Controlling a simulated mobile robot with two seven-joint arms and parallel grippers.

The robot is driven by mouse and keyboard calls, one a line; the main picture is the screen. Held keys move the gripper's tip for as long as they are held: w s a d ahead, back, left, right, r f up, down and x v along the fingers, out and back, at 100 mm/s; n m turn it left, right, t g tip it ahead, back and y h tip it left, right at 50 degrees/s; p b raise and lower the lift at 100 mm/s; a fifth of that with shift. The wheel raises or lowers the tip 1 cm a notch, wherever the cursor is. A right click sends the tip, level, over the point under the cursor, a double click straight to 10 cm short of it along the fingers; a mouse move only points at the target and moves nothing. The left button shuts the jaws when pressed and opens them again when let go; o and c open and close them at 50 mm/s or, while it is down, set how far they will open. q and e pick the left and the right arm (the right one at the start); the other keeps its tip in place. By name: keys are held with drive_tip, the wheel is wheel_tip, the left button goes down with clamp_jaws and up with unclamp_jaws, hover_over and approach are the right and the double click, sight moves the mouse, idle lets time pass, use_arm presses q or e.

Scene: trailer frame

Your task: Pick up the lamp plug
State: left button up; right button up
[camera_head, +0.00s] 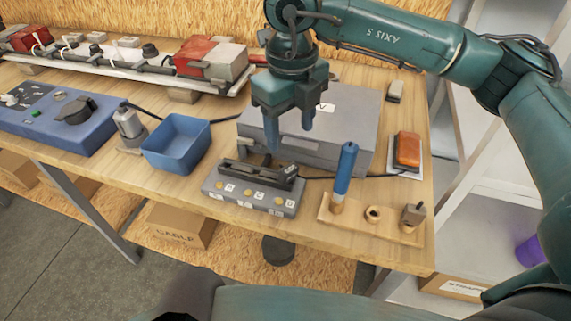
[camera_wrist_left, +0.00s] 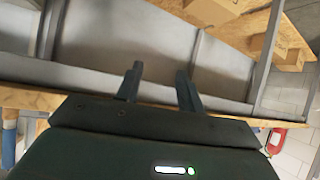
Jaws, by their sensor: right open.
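My right gripper (camera_head: 290,132) is open and points down, in front of the grey case and above the back of a grey block. The grey block (camera_head: 240,196) has a row of labelled brass-coloured spots. A long black piece (camera_head: 258,173) lies on the block, with a dark cable running off to the right. It may be the lamp plug, but I cannot tell for sure. Nothing shows between the right fingers. My left gripper (camera_wrist_left: 158,85) shows in the left wrist view, fingers apart and empty, away from the bench top.
A grey case (camera_head: 355,125) stands behind the block. A blue bin (camera_head: 176,143) and blue control box (camera_head: 55,125) are to the left. A wooden holder (camera_head: 385,222) with a blue-handled tool (camera_head: 345,168) is to the right. A light bar with red lamps (camera_head: 205,57) lies behind.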

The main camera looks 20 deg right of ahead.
sight(288, 167)
wheel_tip(288, 167, down, 5)
drive_tip(key=shift+s+r, duration=0.1)
drive_tip(key=shift+r, duration=0.05)
drive_tip(key=shift+s+a+f+p, duration=0.15)
drive_tip(key=shift+f+p, duration=0.4)
drive_tip(key=shift+f, duration=0.8)
drive_tip(key=shift+a+f+p, duration=0.1)
drive_tip(key=shift+f+p, duration=0.4)
drive_tip(key=shift+f, duration=0.8)
drive_tip(key=shift+c, duration=0.5)
drive_tip(key=c, duration=0.9)
wheel_tip(288, 167, up, 10)
drive_tip(key=shift+r+b, duration=0.15)
drive_tip(key=shift+b, duration=0.9)
drive_tip(key=shift+c, duration=0.2)
